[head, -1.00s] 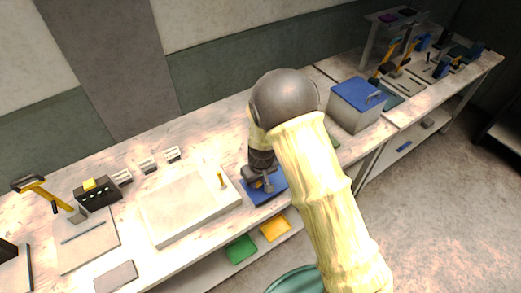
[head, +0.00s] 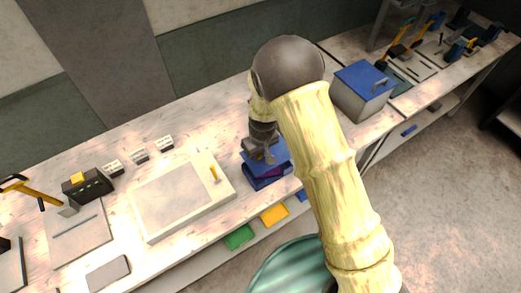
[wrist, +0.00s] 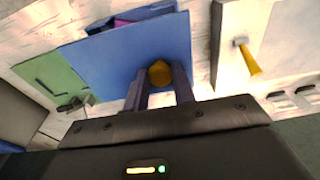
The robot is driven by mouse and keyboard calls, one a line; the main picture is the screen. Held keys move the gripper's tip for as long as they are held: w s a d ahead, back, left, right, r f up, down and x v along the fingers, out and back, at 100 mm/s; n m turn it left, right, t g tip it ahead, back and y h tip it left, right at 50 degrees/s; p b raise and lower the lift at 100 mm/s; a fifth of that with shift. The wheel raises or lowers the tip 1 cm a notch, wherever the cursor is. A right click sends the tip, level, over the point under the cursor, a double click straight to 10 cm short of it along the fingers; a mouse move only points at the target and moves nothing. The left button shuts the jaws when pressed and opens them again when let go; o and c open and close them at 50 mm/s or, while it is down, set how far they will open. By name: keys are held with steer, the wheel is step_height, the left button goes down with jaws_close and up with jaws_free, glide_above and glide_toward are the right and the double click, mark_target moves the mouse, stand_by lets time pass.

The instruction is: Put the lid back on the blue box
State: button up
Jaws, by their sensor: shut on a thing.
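My gripper (head: 262,156) is shut on the yellow knob (wrist: 160,74) of a flat blue lid (wrist: 115,65). In the head view the lid (head: 277,152) is held over a low blue box (head: 268,182) on the bench, partly behind my gripper and arm. In the wrist view a strip of the blue box (wrist: 103,27) and something purple show past the lid's far edge, so the lid does not cover that side. Whether the lid touches the box elsewhere is hidden.
A white tray (head: 150,220) with a yellow-handled piece stands close left of the box. A grey box (head: 362,100) with a blue top stands to the right. A green sheet (wrist: 50,80) lies beside the lid in the wrist view. Small white blocks line the bench's back.

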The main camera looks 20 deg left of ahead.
mark_target(259, 160)
steer(key=shift+s+a+f, duration=0.1)
steer(key=shift+s+a, duration=0.1)
steer(key=shift+s, duration=0.1)
steer(key=shift+a+f, duration=0.1)
steer(key=shift+f, duration=0.15)
steer(key=shift+w+d+f+b, duration=0.15)
steer(key=shift+f+b, duration=0.45)
steer(key=shift+f, duration=0.1)
steer(key=shift+w+d+f+b, duration=0.1)
steer(key=shift+w+f+b, duration=0.05)
steer(key=shift+f+b, duration=1.55)
steer(key=shift+f, duration=0.5)
steer(key=shift+r, duration=0.15)
steer(key=shift+w, duration=0.15)
